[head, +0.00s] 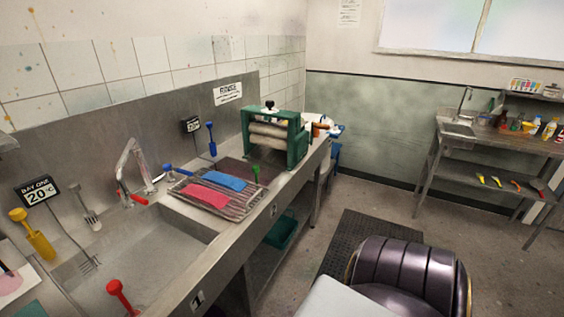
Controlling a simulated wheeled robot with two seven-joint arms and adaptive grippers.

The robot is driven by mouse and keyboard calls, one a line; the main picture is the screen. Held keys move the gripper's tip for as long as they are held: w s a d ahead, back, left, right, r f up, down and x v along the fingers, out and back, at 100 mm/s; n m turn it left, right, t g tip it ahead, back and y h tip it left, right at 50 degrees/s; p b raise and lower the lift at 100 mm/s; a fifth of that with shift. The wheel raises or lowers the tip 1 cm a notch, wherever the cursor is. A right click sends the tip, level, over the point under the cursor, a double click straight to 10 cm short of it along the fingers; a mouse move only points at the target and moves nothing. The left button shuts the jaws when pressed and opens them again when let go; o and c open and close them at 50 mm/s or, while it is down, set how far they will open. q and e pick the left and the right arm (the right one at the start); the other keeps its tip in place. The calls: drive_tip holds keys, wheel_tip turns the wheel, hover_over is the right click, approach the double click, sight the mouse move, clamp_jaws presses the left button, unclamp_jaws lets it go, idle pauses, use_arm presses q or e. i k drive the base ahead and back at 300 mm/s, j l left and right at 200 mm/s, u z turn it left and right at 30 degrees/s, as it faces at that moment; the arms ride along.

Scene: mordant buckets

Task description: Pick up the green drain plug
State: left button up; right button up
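The green drain plug (256,171) is small in the head view. It stands upright near the right end of the wire drying rack, in front of the green roller press. Its lower end is hard to make out. Similar T-handled plugs are yellow (36,238), red (121,295) and blue (211,138). Neither of my grippers is in view.
The rack (232,208) holds a red and a blue cloth. The green roller press (273,138) stands behind it. A steel sink (150,262) lies left. A dark floor mat (368,243) and open floor are right; a steel bench (490,146) stands far right.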

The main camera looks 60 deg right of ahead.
sight(256, 169)
drive_tip(key=z, duration=1.55)
drive_tip(key=i+l+u, duration=0.3)
drive_tip(key=l, duration=0.2)
drive_tip(key=i+l+u, duration=0.3)
drive_tip(key=l, duration=0.25)
drive_tip(key=i+l+u, duration=0.3)
drive_tip(key=l, duration=0.3)
drive_tip(key=l+u, duration=0.25)
drive_tip(key=l, duration=0.35)
drive_tip(key=i+l+u, duration=0.1)
drive_tip(key=l+u, duration=0.2)
drive_tip(key=l, duration=0.4)
drive_tip(key=l+u, duration=0.3)
drive_tip(key=l, duration=0.35)
